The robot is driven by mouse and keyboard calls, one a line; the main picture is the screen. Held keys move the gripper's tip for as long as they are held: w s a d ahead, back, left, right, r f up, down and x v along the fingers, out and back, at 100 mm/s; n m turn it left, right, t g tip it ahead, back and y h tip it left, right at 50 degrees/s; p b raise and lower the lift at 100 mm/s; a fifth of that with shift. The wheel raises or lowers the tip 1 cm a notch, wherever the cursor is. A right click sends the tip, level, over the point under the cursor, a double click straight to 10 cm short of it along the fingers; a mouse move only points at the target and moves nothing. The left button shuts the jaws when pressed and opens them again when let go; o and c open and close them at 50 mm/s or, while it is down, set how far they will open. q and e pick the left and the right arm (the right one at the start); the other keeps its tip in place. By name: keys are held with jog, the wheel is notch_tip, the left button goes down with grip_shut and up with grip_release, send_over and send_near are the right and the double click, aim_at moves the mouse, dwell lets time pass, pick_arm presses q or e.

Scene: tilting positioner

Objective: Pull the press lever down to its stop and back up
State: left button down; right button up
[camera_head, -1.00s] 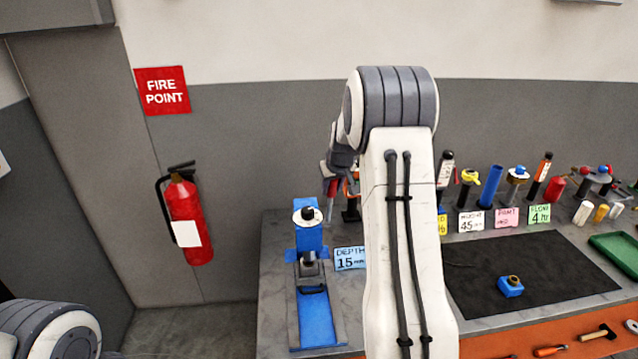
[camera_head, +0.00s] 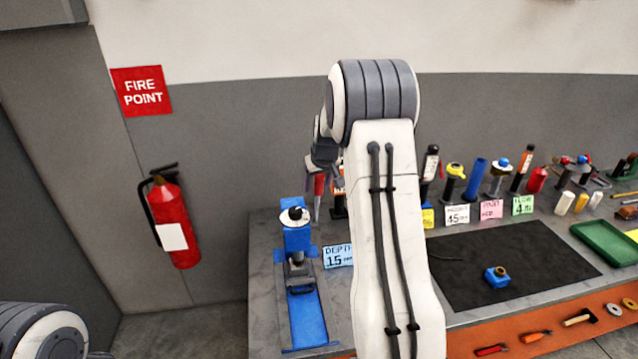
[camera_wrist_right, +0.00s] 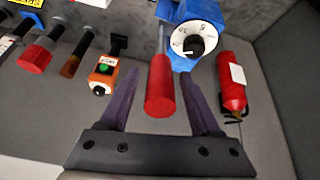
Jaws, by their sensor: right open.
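The blue press (camera_head: 300,318) stands at the left end of the bench, with a white dial (camera_head: 294,216) on its head. The dial also shows in the right wrist view (camera_wrist_right: 194,40). The press lever has a red grip (camera_wrist_right: 160,88), which lies between the two fingers of my right gripper (camera_wrist_right: 160,80). The fingers are open, with a gap visible on each side of the grip. In the head view the red grip (camera_head: 319,186) shows just below my right wrist, and my forearm hides part of the bench behind it. My left gripper is out of view.
A card reading DEPTH 15 (camera_head: 338,256) stands right of the press. An orange box with a green button (camera_wrist_right: 102,74) is beside the lever in the wrist view. A fire extinguisher (camera_head: 173,222) hangs on the wall left of the bench. A black mat (camera_head: 530,255) lies right.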

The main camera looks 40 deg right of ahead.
jog(key=shift+s+r+b, duration=0.25)
jog(key=shift+r+b, duration=0.15)
jog(key=b+v, duration=0.3)
jog(key=v, duration=0.6)
jog(key=shift+r, duration=0.25)
jog(key=shift+s+a, duration=0.1)
jog(key=shift+a, duration=0.05)
